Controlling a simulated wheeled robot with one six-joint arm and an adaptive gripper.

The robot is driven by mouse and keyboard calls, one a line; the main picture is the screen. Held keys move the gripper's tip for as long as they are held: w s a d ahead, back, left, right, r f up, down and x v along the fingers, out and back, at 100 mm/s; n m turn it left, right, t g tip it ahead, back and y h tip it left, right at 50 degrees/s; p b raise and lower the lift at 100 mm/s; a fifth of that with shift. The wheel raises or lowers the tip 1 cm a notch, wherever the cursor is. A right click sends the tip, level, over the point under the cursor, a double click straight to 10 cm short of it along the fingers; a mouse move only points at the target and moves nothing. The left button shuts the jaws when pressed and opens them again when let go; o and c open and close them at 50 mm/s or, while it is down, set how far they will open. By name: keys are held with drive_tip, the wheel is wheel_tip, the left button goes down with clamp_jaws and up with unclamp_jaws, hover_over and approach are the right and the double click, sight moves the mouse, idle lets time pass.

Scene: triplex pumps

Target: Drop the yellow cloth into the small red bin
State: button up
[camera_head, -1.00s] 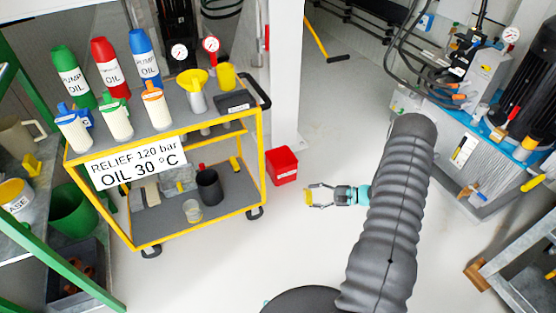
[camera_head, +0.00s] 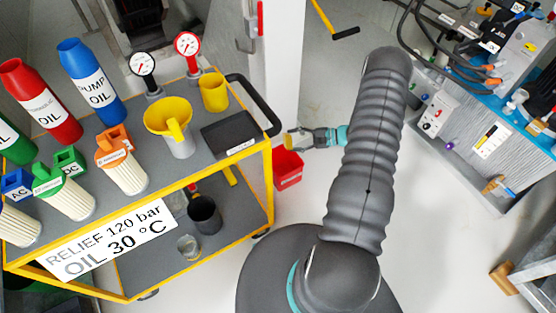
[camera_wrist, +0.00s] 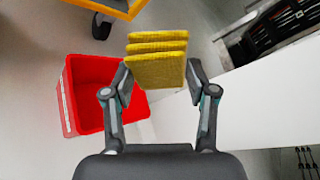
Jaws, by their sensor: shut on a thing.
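The yellow cloth (camera_wrist: 157,62) is a folded stack held between the fingers of my gripper (camera_wrist: 157,85) in the wrist view. In the head view my gripper (camera_head: 292,139) is small, with a bit of the yellow cloth (camera_head: 287,141) at its tip. The small red bin (camera_head: 288,168) stands on the floor beside the yellow cart, and my gripper appears just above its upper right part. In the wrist view the open red bin (camera_wrist: 70,95) is to the left of the cloth and partly behind my left finger. The bin's visible inside looks empty.
A yellow-framed cart (camera_head: 265,165) with bottles, filters, gauges and a funnel (camera_head: 170,125) stands left of the bin. A white pillar (camera_head: 278,70) rises behind the bin. A hydraulic unit (camera_head: 490,130) is at the right. The floor between is clear.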

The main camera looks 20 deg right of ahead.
wheel_tip(320, 180, down, 6)
drive_tip(key=shift+r+b, duration=0.1)
drive_tip(key=shift+b, duration=1)
drive_tip(key=o, duration=1.3)
drive_tip(key=v, duration=1.2)
drive_tip(key=shift+s, duration=0.1)
